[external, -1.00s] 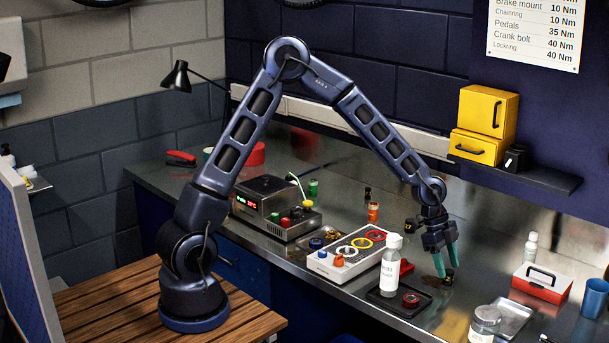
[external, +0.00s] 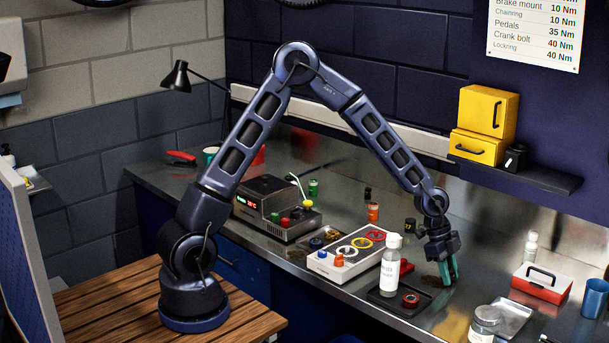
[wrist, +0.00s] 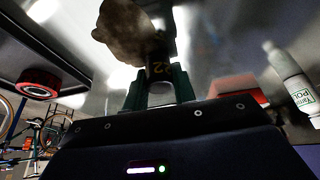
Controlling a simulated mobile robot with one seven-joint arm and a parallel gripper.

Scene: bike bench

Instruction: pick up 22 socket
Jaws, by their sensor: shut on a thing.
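The 22 socket (wrist: 158,65) is dark with a yellow 22 on it. It sits between the two green fingers of my gripper (external: 449,272) in the wrist view. My gripper is shut on it, down at the bench top right of the black tray (external: 384,304). The fingers mostly hide the socket in the external view. The fingers also show in the wrist view (wrist: 160,84).
A white bottle (external: 390,264) and a red roll (external: 410,300) stand on the tray. Another dark socket (external: 410,225) stands behind. A red-and-white box (external: 541,283) is to the right, with a jar (external: 485,323) in front. A brown patch (wrist: 122,30) lies beyond the socket.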

